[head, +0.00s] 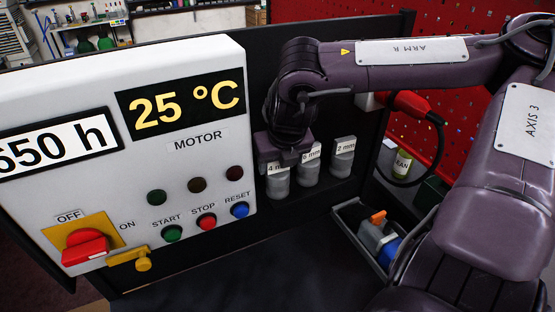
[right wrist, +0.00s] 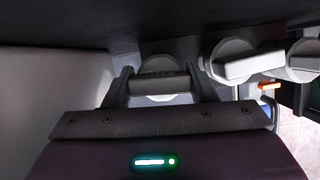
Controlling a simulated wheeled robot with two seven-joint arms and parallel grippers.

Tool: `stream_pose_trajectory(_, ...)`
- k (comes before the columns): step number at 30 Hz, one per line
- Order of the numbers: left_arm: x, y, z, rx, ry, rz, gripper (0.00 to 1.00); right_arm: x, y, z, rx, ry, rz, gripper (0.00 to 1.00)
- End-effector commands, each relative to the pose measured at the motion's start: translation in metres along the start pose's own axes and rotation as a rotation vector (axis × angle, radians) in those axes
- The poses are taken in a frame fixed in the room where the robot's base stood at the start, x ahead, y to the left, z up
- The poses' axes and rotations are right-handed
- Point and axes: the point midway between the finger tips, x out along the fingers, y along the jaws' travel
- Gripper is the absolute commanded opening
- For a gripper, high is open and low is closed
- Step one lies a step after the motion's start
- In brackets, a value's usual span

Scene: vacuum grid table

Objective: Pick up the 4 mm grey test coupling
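The grey 4 mm coupling (head: 278,186) stands upright at the left end of a row, next to the motor panel. Its white label tab is partly covered by my right gripper (head: 284,160), which comes down over it from above. In the right wrist view, the coupling (right wrist: 162,64) and its tab lie between the two fingers of the right gripper (right wrist: 161,84). The fingers are close beside the tab on both sides; whether they press on it I cannot tell. My left gripper is not in view.
The 6 mm coupling (head: 309,170) stands just right of the 4 mm one, with the 2 mm coupling (head: 342,160) beyond it. The motor panel (head: 110,150) rises close on the left. A tray (head: 352,235) with blue and orange items lies at right. The dark surface (head: 255,270) in front is clear.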

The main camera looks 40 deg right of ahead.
Motion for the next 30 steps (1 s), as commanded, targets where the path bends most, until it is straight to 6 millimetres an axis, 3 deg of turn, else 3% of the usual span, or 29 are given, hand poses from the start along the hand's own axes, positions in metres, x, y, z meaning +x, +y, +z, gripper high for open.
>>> stream_pose_trajectory(1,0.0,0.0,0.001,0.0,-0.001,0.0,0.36,0.0,0.0,0.0,0.0,0.0,0.0,0.44)
stream_pose_trajectory(10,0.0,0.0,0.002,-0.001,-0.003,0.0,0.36,0.0,0.0,0.0,0.0,0.0,-0.001,0.06)
stream_pose_trajectory(19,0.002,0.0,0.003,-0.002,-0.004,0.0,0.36,-0.001,0.0,0.001,0.0,-0.003,0.0,0.06)
stream_pose_trajectory(25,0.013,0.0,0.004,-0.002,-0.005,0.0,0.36,-0.008,0.0,0.0,0.0,-0.006,0.001,0.06)
stream_pose_trajectory(30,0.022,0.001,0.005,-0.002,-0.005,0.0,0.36,-0.036,0.0,0.013,0.001,-0.011,-0.001,0.06)
